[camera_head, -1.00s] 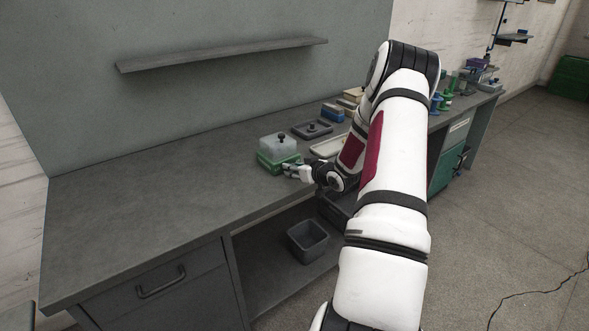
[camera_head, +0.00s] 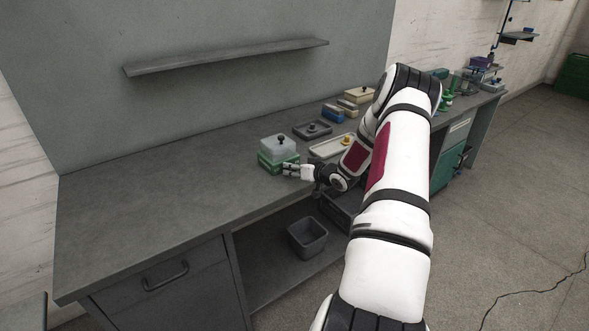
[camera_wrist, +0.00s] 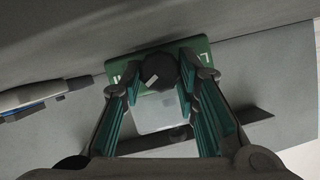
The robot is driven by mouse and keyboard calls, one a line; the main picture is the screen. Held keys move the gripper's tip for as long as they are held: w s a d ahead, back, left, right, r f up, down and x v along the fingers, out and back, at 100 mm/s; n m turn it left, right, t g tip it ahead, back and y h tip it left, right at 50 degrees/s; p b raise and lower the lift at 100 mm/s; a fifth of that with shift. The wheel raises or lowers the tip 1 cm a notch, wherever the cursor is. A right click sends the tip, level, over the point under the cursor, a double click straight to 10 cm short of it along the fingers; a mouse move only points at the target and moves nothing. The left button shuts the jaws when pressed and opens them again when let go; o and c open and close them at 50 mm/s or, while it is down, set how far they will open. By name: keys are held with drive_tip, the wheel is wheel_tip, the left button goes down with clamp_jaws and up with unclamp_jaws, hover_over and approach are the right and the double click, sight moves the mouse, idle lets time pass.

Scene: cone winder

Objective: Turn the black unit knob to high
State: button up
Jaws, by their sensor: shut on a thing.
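The green unit (camera_head: 279,163) with a cloudy translucent box (camera_head: 277,149) on it stands on the bench in the head view. A small black knob (camera_head: 280,139) shows on top of the box. In the wrist view, a black round knob (camera_wrist: 159,71) with a white mark sits against the green plate (camera_wrist: 201,46), with white markings to either side. My gripper (camera_wrist: 158,76) has its teal-padded fingers on both sides of this knob, shut on it. In the head view my gripper (camera_head: 287,170) is at the unit's front side. Its fingertips partly hide the unit there.
A dark tray (camera_head: 298,134) and a pale tray (camera_head: 320,153) with a yellow knob lie to the right. Small boxes (camera_head: 358,95) stand behind. A wall shelf (camera_head: 230,56) is above. The bench left of the unit (camera_head: 150,205) is clear.

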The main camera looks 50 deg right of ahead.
drive_tip(key=o, duration=1.2)
drive_tip(key=shift+c, duration=0.2)
drive_tip(key=v, duration=1.2)
drive_tip(key=shift+f, duration=0.15)
